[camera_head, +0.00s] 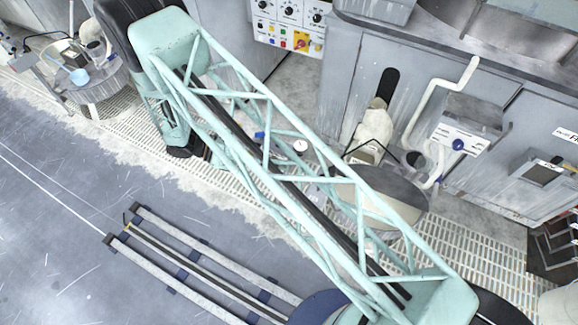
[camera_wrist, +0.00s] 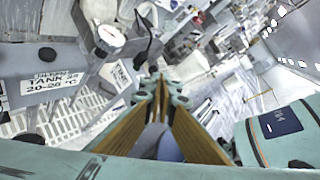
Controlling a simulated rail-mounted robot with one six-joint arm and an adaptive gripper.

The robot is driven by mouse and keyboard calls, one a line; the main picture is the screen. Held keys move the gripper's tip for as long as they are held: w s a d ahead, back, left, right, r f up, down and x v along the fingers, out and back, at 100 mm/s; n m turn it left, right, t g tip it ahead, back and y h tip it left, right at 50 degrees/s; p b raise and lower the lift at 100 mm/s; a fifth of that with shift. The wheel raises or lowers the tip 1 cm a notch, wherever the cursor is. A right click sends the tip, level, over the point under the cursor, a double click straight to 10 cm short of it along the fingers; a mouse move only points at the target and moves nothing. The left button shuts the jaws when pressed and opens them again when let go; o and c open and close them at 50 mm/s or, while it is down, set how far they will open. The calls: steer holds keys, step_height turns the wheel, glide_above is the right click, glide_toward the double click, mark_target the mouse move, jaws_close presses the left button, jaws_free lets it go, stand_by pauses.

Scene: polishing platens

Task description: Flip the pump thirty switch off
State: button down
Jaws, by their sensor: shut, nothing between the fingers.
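No switch that I can read as pump thirty shows in either view. In the head view, a control panel (camera_head: 290,22) with black dials and coloured buttons hangs at the top centre. A white plate with a blue knob (camera_head: 458,145) stands at the right; its lettering is too small to read. My gripper (camera_wrist: 158,84) is shut and empty in the wrist view, its tan-sided fingers meeting in the middle of the picture. A round gauge (camera_wrist: 109,36) and a tank label (camera_wrist: 48,82) lie to its left, apart from it. In the head view my arm hides the gripper.
Grey machine cabinets (camera_head: 345,85) line the back. A round platen (camera_head: 385,190) stands behind my arm, and another round stand (camera_head: 95,88) is at the left. Rails (camera_head: 170,265) lie on the blue-grey floor, where the left side is clear. White grating (camera_head: 470,255) runs before the machines.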

steer(key=shift+a+r, duration=0.25)
steer(key=shift+a, duration=0.3)
stand_by(0.4)
steer(key=d+r+m+g+y, duration=0.15)
steer(key=d+r+m, duration=0.3)
steer(key=r, duration=0.65)
steer(key=s+d+r+m+g+y, duration=0.1)
steer(key=d+r+m+y, duration=0.3)
steer(key=r, duration=0.8)
steer(key=d+r+m+g+y, duration=0.1)
steer(key=d+r+m, duration=0.2)
steer(key=d+r, duration=0.55)
steer(key=s+d+r+m+t+y, duration=0.1)
steer(key=s+d+r+m+y, duration=0.15)
steer(key=s+r, duration=0.45)
steer(key=s+d+r+m+t+y, duration=0.15)
steer(key=s+d+r+m, duration=0.25)
steer(key=r, duration=0.6)
steer(key=s+d+r+m+t+y, duration=0.1)
steer(key=s+d+r+m+t, duration=0.1)
steer(key=s, duration=0.7)
steer(key=s+d+r+m+t+y, duration=0.2)
steer(key=s+r+m, duration=0.3)
steer(key=s, duration=0.3)
steer(key=shift+s+d+m, duration=0.4)
steer(key=shift+d+m, duration=0.2)
steer(key=shift+d, duration=0.05)
